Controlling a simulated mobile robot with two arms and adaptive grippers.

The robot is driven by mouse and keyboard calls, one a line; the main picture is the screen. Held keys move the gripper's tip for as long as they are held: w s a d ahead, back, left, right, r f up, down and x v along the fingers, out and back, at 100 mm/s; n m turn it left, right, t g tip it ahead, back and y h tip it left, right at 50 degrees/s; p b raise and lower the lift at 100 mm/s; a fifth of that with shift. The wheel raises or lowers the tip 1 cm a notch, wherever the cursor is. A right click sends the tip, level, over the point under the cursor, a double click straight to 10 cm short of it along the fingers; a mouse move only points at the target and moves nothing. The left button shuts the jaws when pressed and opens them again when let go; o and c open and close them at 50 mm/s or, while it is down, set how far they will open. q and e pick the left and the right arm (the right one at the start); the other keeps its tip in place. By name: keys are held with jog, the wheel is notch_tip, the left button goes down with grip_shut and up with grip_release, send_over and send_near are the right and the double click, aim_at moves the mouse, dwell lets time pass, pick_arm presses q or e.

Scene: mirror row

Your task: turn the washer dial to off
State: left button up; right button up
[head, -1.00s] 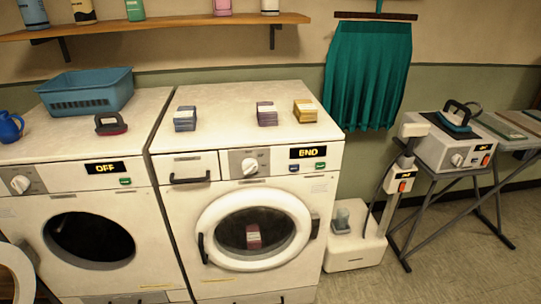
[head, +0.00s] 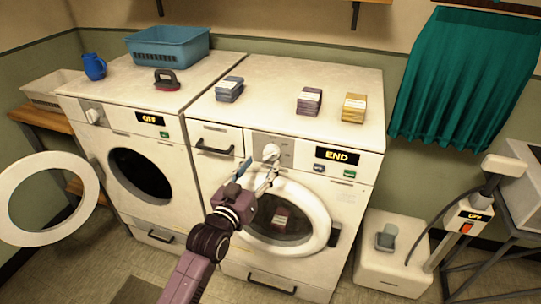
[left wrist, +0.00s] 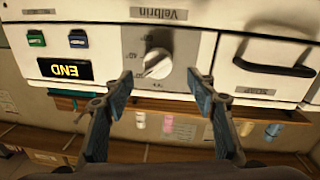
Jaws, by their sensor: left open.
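The washer is the white machine (head: 205,180) on the right of the pair, with a lit END display (head: 332,155), a soap drawer (head: 215,140) and a shut round door. Its white dial (head: 271,152) sits between drawer and display. In the left wrist view, which is upside down, the dial (left wrist: 157,64) shows with marks around it. My left gripper (head: 258,170) is open and empty in front of the panel, just below the dial in the head view. In the wrist view its two fingers (left wrist: 160,80) stand either side of the dial, apparently not touching it. My right gripper is not in view.
A second machine (head: 115,125) on the left reads OFF, its round door (head: 45,200) swung open. A blue basket (head: 167,48), a brush-like item (head: 166,80) and small stacks (head: 308,101) stand on top. A white unit (head: 385,265) stands at the right.

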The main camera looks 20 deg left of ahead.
aim_at(269, 157)
pick_arm(q)
jog(key=w, duration=0.4)
jog(key=shift+d, duration=0.4)
jog(key=shift+w, duration=0.45)
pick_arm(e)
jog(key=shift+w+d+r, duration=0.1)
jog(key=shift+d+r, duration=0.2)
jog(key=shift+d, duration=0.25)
pick_arm(q)
jog(key=shift+f, duration=0.1)
jog(key=c, duration=1.2)
jog(key=shift+o, duration=0.2)
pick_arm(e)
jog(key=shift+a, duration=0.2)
